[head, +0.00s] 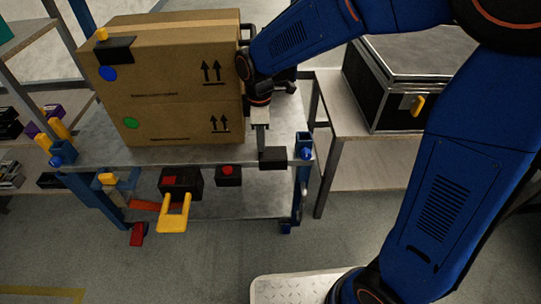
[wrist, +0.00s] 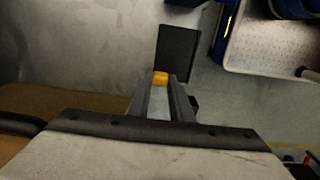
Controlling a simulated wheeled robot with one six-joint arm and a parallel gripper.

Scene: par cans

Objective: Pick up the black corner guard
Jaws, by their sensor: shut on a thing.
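My gripper (head: 261,146) points down past the right side of the cardboard boxes, near the cart's front edge. It is shut on a black corner guard (head: 273,158), which shows as a small dark block at the fingertips. In the wrist view the fingertips (wrist: 162,82) close on a yellow knob (wrist: 160,77), and the guard's dark plate (wrist: 180,52) extends beyond them. A similar black guard (head: 115,50) with a yellow knob sits on the top left corner of the upper box.
Two stacked cardboard boxes (head: 175,75) stand on a blue-legged cart (head: 215,156). Black blocks with a yellow handle (head: 173,222) and a red knob (head: 229,175) are at the cart's front. A black case (head: 390,85) stands on a table to the right.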

